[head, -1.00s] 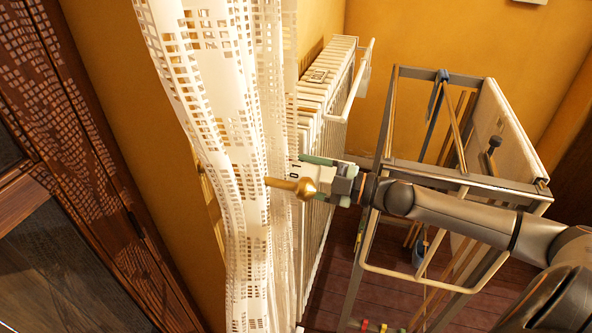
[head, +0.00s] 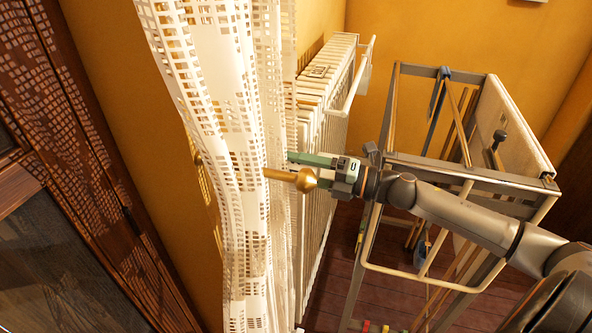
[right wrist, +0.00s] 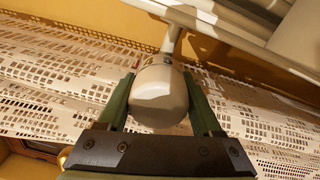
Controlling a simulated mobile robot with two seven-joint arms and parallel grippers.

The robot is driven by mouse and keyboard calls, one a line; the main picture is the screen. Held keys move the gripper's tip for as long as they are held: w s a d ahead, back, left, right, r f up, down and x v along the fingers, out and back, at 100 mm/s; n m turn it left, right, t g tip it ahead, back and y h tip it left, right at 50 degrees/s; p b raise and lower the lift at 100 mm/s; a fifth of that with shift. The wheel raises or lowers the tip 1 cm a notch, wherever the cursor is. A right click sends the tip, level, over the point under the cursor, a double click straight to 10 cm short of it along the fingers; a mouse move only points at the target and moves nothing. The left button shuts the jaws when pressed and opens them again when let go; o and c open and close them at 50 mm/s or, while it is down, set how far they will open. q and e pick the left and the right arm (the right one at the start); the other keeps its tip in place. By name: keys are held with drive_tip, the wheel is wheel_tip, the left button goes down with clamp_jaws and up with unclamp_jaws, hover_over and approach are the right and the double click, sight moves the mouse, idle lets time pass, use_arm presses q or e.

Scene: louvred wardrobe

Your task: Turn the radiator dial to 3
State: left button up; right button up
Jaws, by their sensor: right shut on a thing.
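The radiator (head: 325,105) is white and ribbed and stands against the yellow wall, partly behind the lace curtain. Its dial (right wrist: 158,95) is a pale rounded knob on a pipe in the right wrist view. My right gripper (head: 305,168) reaches in from the right beside the curtain. In the right wrist view its two green fingers (right wrist: 160,103) are shut on the dial, one on each side. The dial's numbers and mark cannot be read in that view. In the head view the fingers, brass finial and curtain mostly hide the dial. My left gripper is not in view.
The white lace curtain (head: 235,130) hangs close to my right gripper. A brass finial (head: 305,180) stands just in front of the fingers. A metal-framed rack (head: 470,170) with sticks and a white panel stands under and behind my right arm.

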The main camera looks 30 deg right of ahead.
drive_tip(key=shift+n, duration=0.6)
drive_tip(key=o, duration=1.4)
drive_tip(key=shift+c, duration=0.2)
drive_tip(key=shift+s, duration=0.1)
drive_tip(key=shift+s+d+f+b, duration=0.15)
drive_tip(key=shift+s+d+b, duration=0.2)
drive_tip(key=v, duration=1.1)
drive_tip(key=shift+d, duration=0.2)
drive_tip(key=shift+s, duration=0.1)
